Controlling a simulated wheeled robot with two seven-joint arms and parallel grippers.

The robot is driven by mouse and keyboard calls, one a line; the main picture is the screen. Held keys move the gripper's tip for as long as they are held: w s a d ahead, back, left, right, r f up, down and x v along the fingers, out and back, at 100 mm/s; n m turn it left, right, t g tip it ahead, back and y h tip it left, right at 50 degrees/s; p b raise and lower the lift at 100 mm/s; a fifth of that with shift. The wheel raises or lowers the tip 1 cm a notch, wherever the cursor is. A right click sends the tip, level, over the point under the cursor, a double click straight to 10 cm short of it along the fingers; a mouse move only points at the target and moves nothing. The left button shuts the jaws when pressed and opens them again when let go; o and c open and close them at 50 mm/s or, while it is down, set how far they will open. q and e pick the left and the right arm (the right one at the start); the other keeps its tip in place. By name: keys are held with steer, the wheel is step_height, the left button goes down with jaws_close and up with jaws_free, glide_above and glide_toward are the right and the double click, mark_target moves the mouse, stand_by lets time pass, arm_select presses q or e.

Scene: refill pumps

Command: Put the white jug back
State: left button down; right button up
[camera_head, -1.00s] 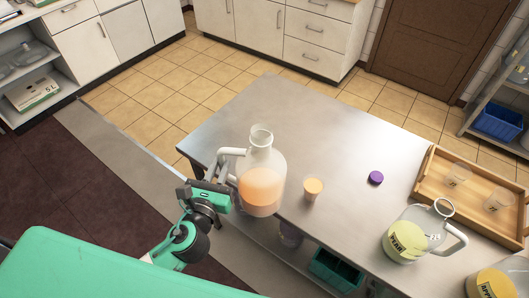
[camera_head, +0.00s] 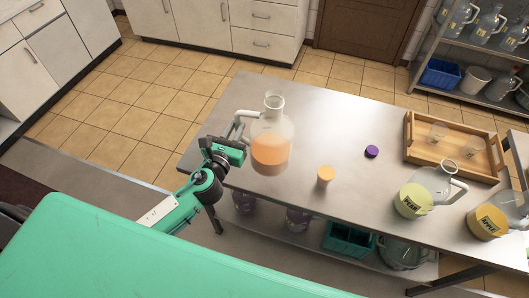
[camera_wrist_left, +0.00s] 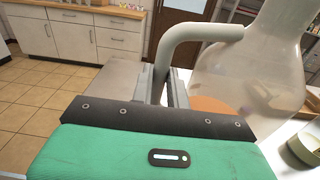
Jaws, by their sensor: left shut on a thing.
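A clear jug with a white handle (camera_head: 270,130) holds orange liquid. It is upright at the left part of the steel table (camera_head: 300,110). My left gripper (camera_head: 240,140) is shut on its handle from the left side. In the left wrist view the handle (camera_wrist_left: 196,36) runs between the fingers (camera_wrist_left: 168,88), and the jug body (camera_wrist_left: 255,75) is to the right. I cannot tell whether its base touches the table. My right gripper is not in view.
A purple cap (camera_head: 372,152) lies farther right. A wooden tray (camera_head: 410,140) with clear cups and two yellow-filled jugs (camera_head: 415,200) (camera_head: 488,220) are at the right. Shelves with jugs stand behind. The table's back middle is clear.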

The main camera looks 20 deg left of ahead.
arm_select(q)
steer(key=w+a+r+p, duration=0.5)
steer(key=w, duration=0.4)
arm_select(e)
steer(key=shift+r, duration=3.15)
arm_select(q)
step_height(320, 180, down, 15)
steer(key=w+b, duration=0.1)
steer(key=b, duration=0.7)
steer(key=shift+f+n+b, duration=0.2)
steer(key=shift+n+b, duration=0.1)
steer(key=shift+b, duration=0.05)
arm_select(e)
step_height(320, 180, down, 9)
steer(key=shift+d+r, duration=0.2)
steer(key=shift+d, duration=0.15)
arm_select(q)
steer(key=shift+f, duration=0.1)
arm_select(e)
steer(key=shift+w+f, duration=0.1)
arm_select(q)
step_height(320, 180, down, 4)
steer(key=b, duration=0.4)
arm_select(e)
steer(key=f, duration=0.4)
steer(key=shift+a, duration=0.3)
